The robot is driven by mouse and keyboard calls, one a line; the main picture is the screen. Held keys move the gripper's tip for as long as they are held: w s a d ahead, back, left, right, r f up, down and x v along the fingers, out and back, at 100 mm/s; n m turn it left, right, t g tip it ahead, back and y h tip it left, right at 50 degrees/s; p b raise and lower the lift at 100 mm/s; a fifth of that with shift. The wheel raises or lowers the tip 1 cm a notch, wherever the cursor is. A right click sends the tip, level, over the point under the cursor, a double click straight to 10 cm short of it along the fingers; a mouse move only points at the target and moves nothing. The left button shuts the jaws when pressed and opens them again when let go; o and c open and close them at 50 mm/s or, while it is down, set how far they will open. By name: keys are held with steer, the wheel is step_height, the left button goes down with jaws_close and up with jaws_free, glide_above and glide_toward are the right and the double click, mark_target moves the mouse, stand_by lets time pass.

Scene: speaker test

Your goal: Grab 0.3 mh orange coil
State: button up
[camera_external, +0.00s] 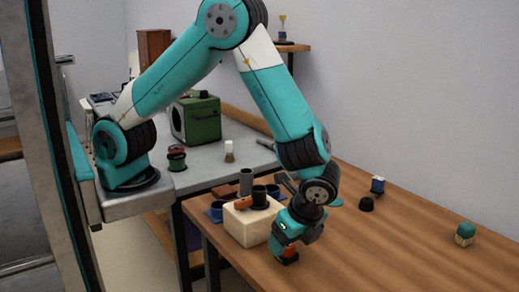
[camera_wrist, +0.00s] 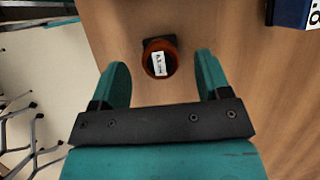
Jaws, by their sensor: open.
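The orange coil (camera_wrist: 160,62) shows in the wrist view as a dark orange ring with a white label inside, whose print is too small to read. It sits on a black base on the wooden table. My gripper (camera_wrist: 161,78) is open, with its two teal fingers on either side of the view and the coil between and just beyond their tips. The fingers look apart from it. In the external view the coil (camera_external: 289,252) is partly hidden under my gripper (camera_external: 284,243), near the table's front edge.
A cream block (camera_external: 245,227) bearing dark cylinders stands just left of my gripper. A blue box (camera_wrist: 288,12) is at the top right of the wrist view. The table's right front is clear.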

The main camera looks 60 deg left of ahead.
steer(key=shift+x, duration=1.45)
steer(key=c, duration=1.1)
steer(key=shift+o, duration=0.2)
steer(key=shift+r, duration=0.1)
